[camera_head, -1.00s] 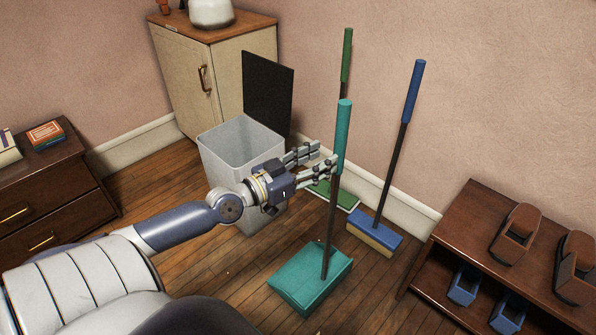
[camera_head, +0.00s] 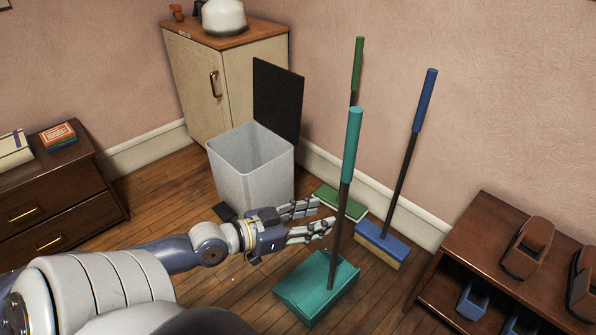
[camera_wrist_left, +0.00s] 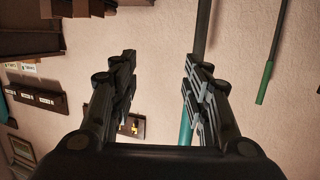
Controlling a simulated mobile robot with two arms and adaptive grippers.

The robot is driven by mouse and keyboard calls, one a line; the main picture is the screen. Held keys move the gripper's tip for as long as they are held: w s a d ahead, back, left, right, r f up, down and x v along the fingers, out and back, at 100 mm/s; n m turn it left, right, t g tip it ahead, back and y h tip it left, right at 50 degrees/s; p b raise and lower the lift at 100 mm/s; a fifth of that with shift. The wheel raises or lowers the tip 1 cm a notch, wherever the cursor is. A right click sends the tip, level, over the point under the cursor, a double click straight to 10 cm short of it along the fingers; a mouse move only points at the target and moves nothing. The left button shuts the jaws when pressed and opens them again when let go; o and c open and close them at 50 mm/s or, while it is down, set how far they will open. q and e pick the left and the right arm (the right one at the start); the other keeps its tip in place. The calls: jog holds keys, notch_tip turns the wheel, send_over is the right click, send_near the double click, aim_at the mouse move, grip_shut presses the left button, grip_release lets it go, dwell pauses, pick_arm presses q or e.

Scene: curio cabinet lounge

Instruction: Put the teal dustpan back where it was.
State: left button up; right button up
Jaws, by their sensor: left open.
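The teal dustpan (camera_head: 316,288) stands on the wooden floor, its pan flat and its long handle upright with a teal grip (camera_head: 353,145) at the top. My left gripper (camera_head: 328,218) is open, with its fingers pointing right toward the dark shaft, below the teal grip. Whether the fingers touch the shaft cannot be told. In the left wrist view the open fingers (camera_wrist_left: 160,85) show, with a teal part (camera_wrist_left: 187,125) partly hidden behind the right finger. My right gripper is not in view.
A blue broom (camera_head: 382,240) and a green mop (camera_head: 340,204) stand close behind the dustpan by the wall. A grey bin (camera_head: 250,178) with a raised black lid (camera_head: 278,98) is at the back. A brown shelf (camera_head: 470,240) is at right, drawers (camera_head: 50,215) at left.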

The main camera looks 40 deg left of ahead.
pick_arm(q)
jog(key=s+d+f+g+y, duration=0.2)
jog(key=s+d+f+g, duration=0.4)
jog(key=s+d+f, duration=0.45)
jog(key=s+f+n+g+y, duration=0.2)
jog(key=s+f+g+y, duration=0.1)
jog(key=s+g, duration=0.2)
jog(key=shift+s+f, duration=0.4)
jog(key=shift+s, duration=0.6)
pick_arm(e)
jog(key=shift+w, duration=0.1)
